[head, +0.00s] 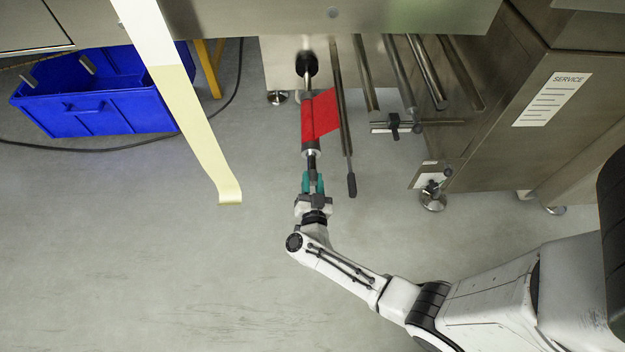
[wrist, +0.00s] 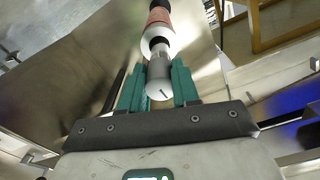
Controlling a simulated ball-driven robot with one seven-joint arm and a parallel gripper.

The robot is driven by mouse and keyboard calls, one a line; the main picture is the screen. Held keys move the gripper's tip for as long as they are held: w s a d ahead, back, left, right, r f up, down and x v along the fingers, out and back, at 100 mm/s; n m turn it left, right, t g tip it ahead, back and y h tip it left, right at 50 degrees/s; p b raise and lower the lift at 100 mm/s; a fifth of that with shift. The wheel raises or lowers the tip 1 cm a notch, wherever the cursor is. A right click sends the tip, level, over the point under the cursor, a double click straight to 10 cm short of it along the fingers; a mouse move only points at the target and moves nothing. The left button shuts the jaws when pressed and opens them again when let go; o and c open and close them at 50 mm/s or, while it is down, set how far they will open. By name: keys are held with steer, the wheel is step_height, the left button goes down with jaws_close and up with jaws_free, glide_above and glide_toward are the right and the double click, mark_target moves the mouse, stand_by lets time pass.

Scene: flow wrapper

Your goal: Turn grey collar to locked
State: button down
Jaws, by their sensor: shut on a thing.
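The grey collar (wrist: 160,77) is a short cylinder at the near end of a spindle, with a small dark line on its end face. My gripper (wrist: 160,84) has teal fingers, one on each side of the collar, and is shut on it. In the head view my gripper (head: 313,181) reaches up to the near end of the spindle, where the fingers largely hide the collar. Beyond the collar the spindle carries a roll (head: 308,131) with a red film flap (head: 324,113). No locked marking is readable.
A long bar with a dark handle (head: 351,184) hangs close to the right of the roll. A cream film strip (head: 196,112) hangs at left, and a blue crate (head: 96,119) stands behind it. The steel machine cabinet (head: 520,110) is at right. The floor in front is clear.

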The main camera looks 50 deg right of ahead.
steer(key=shift+a+f+m, duration=0.15)
steer(key=shift+f+m, duration=0.2)
steer(key=shift+m, duration=0.15)
steer(key=c, duration=1.1)
jaws_free()
steer(key=shift+c, duration=0.2)
steer(key=o, duration=0.3)
steer(key=shift+r, duration=0.15)
steer(key=p+v, duration=0.3)
steer(key=v, duration=0.7)
steer(key=shift+s+a+p, duration=0.3)
steer(key=shift+p, duration=0.1)
